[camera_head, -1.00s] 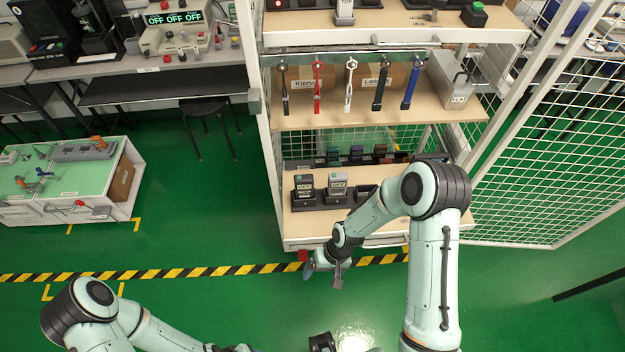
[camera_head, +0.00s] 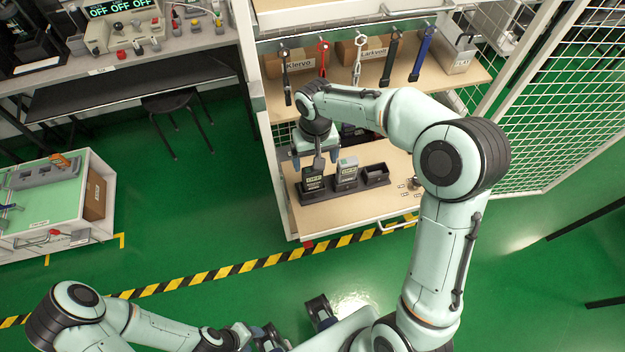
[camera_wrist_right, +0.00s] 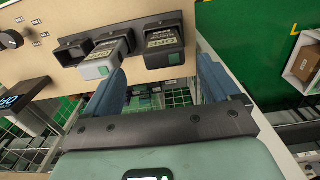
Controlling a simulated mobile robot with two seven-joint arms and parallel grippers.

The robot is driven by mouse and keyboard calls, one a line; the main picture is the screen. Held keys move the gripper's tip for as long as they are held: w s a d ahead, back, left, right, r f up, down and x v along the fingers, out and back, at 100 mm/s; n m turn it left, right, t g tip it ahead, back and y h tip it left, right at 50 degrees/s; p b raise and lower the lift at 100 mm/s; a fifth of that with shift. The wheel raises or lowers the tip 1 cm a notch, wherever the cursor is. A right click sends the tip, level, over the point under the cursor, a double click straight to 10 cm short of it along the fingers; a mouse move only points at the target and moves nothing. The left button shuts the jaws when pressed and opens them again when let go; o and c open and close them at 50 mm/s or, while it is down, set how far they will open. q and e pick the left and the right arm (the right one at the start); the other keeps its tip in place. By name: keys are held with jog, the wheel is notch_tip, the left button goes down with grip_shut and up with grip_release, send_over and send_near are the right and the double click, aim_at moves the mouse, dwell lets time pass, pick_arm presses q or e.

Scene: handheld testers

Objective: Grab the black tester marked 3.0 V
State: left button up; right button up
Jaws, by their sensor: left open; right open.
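The black tester (camera_head: 313,181) stands upright in a dark holder on the lower shelf. It also shows in the right wrist view (camera_wrist_right: 163,47), with a pale display; its voltage marking is too small to read. A grey tester (camera_head: 347,169) stands beside it and also shows in the right wrist view (camera_wrist_right: 104,56). My right gripper (camera_head: 317,158) is open and empty, close above and behind the black tester; in the right wrist view its blue fingers (camera_wrist_right: 160,88) are apart, with the black tester beyond the gap. My left gripper (camera_head: 263,337) is open, low at the bottom, away from the shelf.
An empty holder (camera_head: 376,174) is to the right of the grey tester. Several tools hang above, including a red one (camera_head: 323,57), near my right forearm. More items at the back of the lower shelf are mostly hidden by my arm. A wire fence (camera_head: 560,110) stands to the right.

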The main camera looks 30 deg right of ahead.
aim_at(313, 181)
jog(key=shift+w+a+f, duration=0.1)
jog(key=shift+w+f, duration=0.05)
jog(key=shift+f, duration=1.35)
jog(key=shift+w+a+f, duration=0.1)
jog(key=shift+f, duration=1.4)
jog(key=c, duration=1.3)
jog(key=shift+c, duration=0.8)
jog(key=shift+r, duration=0.1)
jog(key=shift+r, duration=0.1)
